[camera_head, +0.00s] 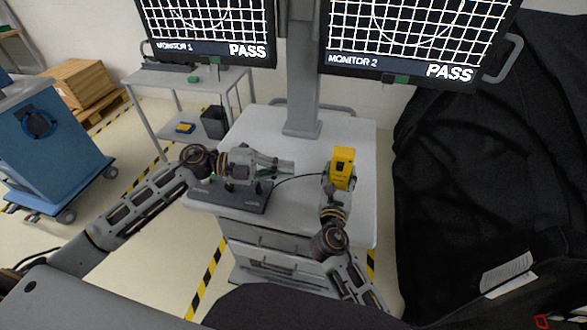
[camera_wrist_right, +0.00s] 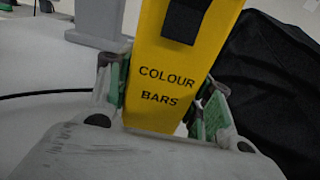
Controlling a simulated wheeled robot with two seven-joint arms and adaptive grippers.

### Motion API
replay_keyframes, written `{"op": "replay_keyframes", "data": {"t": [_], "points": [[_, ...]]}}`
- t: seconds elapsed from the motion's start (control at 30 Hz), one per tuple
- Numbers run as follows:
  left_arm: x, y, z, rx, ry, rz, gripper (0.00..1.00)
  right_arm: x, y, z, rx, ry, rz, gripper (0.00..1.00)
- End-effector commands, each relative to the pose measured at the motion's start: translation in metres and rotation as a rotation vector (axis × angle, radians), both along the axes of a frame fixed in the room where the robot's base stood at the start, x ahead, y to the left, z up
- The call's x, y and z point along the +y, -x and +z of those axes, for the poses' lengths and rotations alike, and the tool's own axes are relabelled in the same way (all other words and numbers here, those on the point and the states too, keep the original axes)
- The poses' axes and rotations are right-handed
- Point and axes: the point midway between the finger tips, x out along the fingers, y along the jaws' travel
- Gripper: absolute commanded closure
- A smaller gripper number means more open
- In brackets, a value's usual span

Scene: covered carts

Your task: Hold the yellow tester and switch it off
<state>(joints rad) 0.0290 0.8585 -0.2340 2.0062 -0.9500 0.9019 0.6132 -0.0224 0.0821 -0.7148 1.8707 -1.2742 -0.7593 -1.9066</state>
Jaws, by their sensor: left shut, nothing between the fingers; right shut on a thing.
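The yellow tester (camera_head: 343,158) stands upright over the right part of the cart top, in my right gripper (camera_head: 340,180). In the right wrist view the tester (camera_wrist_right: 165,95) shows the words "COLOUR BARS" and a dark patch near the top of the picture. The green-padded fingers of the right gripper (camera_wrist_right: 160,95) are shut on its two sides. My left gripper (camera_head: 285,166) is shut and empty, to the left of the tester and apart from it, above a dark box (camera_head: 250,198) on the cart. I cannot make out the tester's switch position.
The cart top (camera_head: 260,125) carries a post (camera_head: 303,100) with two monitors (camera_head: 205,30) (camera_head: 415,35), both reading PASS. A dark cable (camera_head: 295,179) runs between the box and the tester. A black cover (camera_head: 480,160) hangs at the right. A blue cart (camera_head: 45,135) stands at the left.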

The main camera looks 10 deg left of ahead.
Motion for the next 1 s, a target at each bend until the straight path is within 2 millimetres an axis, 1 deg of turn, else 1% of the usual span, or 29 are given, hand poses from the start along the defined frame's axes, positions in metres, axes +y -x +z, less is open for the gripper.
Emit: {"op": "replay_keyframes", "data": {"t": [0.1,0.47,0.5,0.67,1.0], "points": [[0.0027,0.0007,0.0002,0.0,0.0,0.0,1.0,-0.0003,-0.0001,0.0,0.0,0.001,-0.001,0.84],[0.0028,0.0008,0.0004,-0.001,0.0,0.0,1.0,-0.0003,-0.0001,-0.0001,0.0,0.001,-0.001,0.84],[0.0028,0.0007,0.0004,-0.001,0.0,0.0,1.0,-0.0003,-0.0001,-0.0001,0.0,0.001,-0.001,0.45],[0.0027,0.0007,0.0004,-0.001,0.0,0.0,1.0,-0.0002,-0.0001,0.0,0.0,0.001,0.0,0.24],[0.0027,0.0007,0.0004,-0.001,0.0,0.0,1.0,-0.0001,0.0002,0.0,0.0,0.0,0.0,0.24]]}}
